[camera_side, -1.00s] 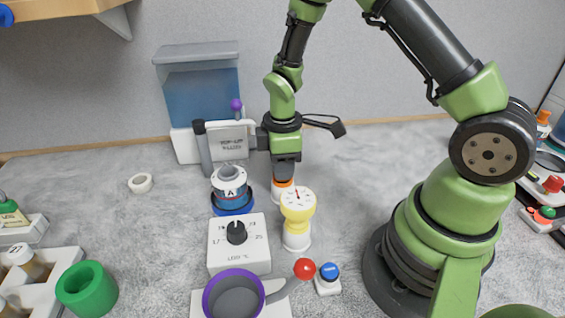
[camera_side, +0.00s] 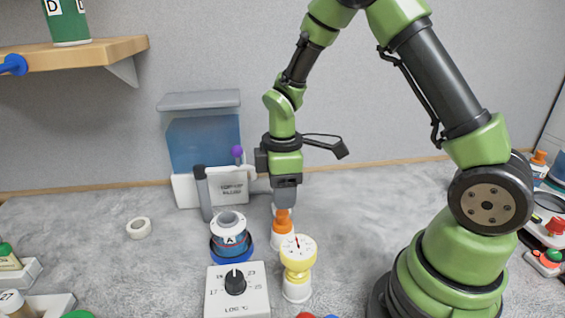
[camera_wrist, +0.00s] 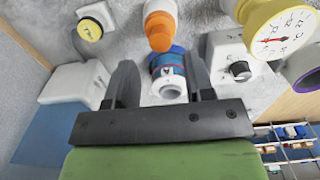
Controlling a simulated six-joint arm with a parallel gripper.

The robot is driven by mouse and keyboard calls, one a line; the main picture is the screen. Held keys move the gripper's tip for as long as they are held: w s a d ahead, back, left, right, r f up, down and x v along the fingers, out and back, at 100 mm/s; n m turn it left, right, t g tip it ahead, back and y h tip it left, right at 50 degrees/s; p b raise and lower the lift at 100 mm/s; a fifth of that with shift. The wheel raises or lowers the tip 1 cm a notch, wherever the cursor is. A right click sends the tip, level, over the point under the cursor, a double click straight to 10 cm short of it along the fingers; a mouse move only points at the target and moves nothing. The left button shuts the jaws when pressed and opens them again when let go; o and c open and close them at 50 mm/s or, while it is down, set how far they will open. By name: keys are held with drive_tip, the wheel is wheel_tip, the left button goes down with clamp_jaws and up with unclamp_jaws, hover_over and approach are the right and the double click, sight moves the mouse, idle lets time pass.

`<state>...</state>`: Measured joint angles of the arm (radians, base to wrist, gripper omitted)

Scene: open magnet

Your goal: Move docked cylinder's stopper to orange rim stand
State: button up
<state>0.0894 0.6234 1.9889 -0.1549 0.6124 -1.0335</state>
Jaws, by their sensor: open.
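The docked cylinder (camera_side: 231,238), labelled A with a blue band, stands upright in a blue ring dock (camera_side: 232,256). Its grey-white neck is open at the top with no stopper in it; the open neck also shows in the wrist view (camera_wrist: 172,91). An orange stopper (camera_side: 283,215) stands upright on the white, orange-rimmed stand (camera_side: 281,241), right of the cylinder. The stopper shows in the wrist view (camera_wrist: 160,40) beyond the fingers. My gripper (camera_side: 284,204) is just above the stopper. In the wrist view its two fingers (camera_wrist: 157,66) are apart with nothing held between them.
A yellow-and-white dial gauge (camera_side: 298,254) stands close in front of the stand. A knob box (camera_side: 237,290) is in front of the cylinder. A blue water tank (camera_side: 203,140) with a purple-tipped lever (camera_side: 237,151) stands behind. A white ring (camera_side: 139,228) lies left on open bench.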

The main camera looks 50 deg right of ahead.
wheel_tip(320, 180, up, 7)
wheel_tip(320, 180, up, 8)
drive_tip(key=m+t, duration=0.3)
drive_tip(key=m, duration=0.2)
hover_over(282, 212)
drive_tip(key=s+a, duration=0.2)
drive_tip(key=s, duration=0.3)
drive_tip(key=s+a+r+m+t+y, duration=0.2)
drive_tip(key=s+a+r+m+t, duration=0.1)
drive_tip(key=s+m, duration=0.5)
drive_tip(key=shift+s+r+t, duration=0.6)
drive_tip(key=shift+s+r, duration=0.1)
drive_tip(key=shift+s, duration=0.25)
drive_tip(key=shift+a, duration=0.1)
drive_tip(key=shift+c, duration=0.2)
